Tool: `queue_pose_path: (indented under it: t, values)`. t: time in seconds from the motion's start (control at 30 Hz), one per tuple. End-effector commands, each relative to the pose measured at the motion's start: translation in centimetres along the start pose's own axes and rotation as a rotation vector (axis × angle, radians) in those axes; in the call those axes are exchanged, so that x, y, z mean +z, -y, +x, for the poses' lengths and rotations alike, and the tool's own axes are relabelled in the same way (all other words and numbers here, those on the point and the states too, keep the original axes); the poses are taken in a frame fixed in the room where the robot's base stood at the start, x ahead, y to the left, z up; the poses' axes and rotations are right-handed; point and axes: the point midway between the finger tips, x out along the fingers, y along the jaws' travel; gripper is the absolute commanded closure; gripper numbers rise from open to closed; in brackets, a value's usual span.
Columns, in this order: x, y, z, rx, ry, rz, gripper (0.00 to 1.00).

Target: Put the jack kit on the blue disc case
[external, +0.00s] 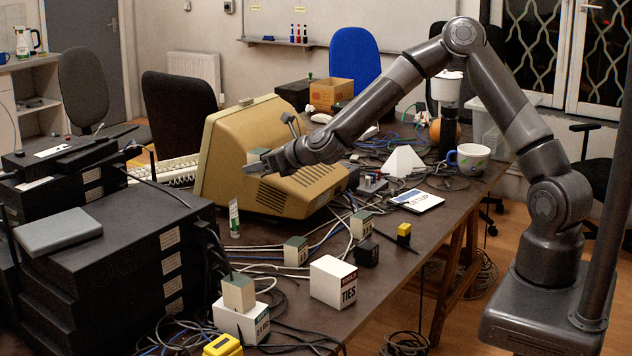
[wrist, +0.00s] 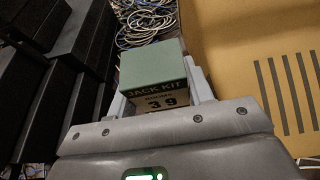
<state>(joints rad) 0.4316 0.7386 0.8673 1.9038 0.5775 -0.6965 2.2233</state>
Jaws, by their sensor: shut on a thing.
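My gripper (external: 262,161) is shut on the jack kit (wrist: 152,68), a small box with a grey-green top and a dark label reading "JACK KIT" and 39. In the external view the jack kit (external: 256,155) is raised in front of the beige monitor, partly hidden by the fingers. A flat white and blue case (external: 416,201), with dark lettering, lies on the table right of the monitor and looks like the blue disc case. It is apart from my gripper and its top looks bare. I do not see it in the wrist view.
The beige monitor (external: 222,150) stands close to my gripper. Black stacked units (external: 110,265) fill the left. Similar small boxes (external: 296,251) and a white ties box (external: 333,283) stand in front. A white wedge (external: 403,162) and a mug (external: 469,160) are near the case. Cables cover much of the table.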

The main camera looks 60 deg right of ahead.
Motion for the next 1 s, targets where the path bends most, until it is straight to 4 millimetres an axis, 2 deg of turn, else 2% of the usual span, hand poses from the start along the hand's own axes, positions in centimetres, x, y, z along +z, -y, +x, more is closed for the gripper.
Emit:
queue_pose_path:
  t: [0.03,0.17,0.37,0.67,1.0]
  values:
    - [1.2,0.0,-0.5,-0.001,0.005,-0.001,0.78]
    - [3.6,0.1,-1.5,-0.002,0.005,-0.001,0.78]
    - [2.8,4.2,-1.8,-0.027,-0.006,0.016,0.78]
    - [1.6,12.7,-3.6,-0.082,-0.014,0.049,0.78]
    - [-0.4,22.5,-7.5,-0.147,-0.018,0.089,0.78]
